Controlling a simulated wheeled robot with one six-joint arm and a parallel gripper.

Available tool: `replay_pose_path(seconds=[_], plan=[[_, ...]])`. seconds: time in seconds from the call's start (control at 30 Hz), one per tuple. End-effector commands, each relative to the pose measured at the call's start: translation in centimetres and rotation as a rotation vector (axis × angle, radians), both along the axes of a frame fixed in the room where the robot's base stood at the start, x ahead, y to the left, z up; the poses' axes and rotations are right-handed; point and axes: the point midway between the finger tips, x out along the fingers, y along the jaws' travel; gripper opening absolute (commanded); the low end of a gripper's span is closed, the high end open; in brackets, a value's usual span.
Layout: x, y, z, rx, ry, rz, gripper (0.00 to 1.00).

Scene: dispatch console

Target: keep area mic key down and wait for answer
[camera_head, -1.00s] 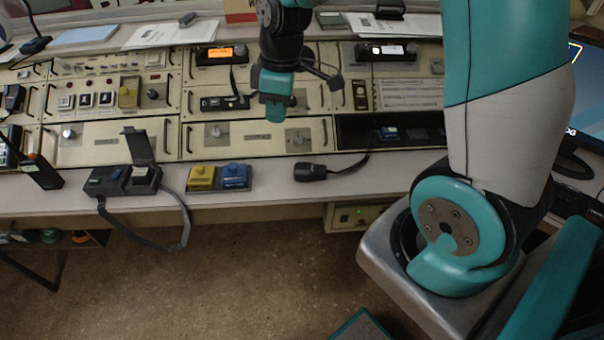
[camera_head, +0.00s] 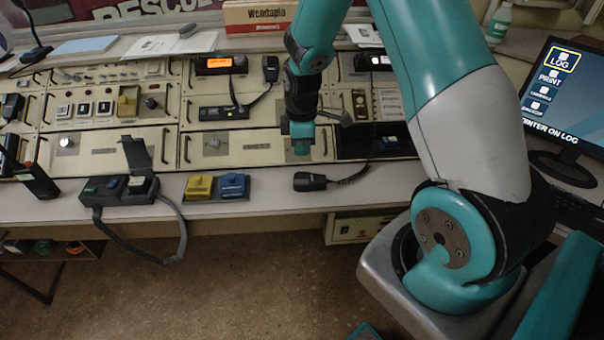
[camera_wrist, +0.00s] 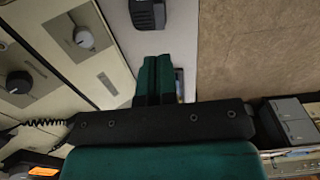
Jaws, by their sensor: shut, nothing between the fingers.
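My gripper (camera_head: 301,147) points down above the lower console panel, behind the desk strip. Its two green fingers (camera_wrist: 155,80) are together with nothing between them in the wrist view. A black hand mic (camera_head: 310,181) lies on the desk strip in front of it, apart from the fingers; a black ribbed object at the top of the wrist view (camera_wrist: 148,14) looks like this mic. A yellow key (camera_head: 200,186) and a blue key (camera_head: 234,185) sit to its left. A key box (camera_head: 118,187) has coloured keys and a raised cover. I cannot read which is the area mic key.
A dark recess (camera_head: 365,143) with a small blue item is right of my gripper. A monitor (camera_head: 562,95) at right shows a menu with LOG highlighted. Desk front is clear between the mic and keys.

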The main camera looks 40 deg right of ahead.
Motion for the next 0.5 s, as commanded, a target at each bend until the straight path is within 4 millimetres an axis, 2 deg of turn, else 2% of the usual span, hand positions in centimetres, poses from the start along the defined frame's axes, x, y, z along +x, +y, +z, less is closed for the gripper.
replay_pose_path(seconds=[0.2,0.4,0.5], plan=[[-0.1,0.0,-4.8,0.001,0.005,0.0,0.0],[-0.1,0.0,-8.1,0.001,0.003,-0.001,0.0],[0.0,0.0,-9.0,0.001,0.001,-0.001,0.0]])
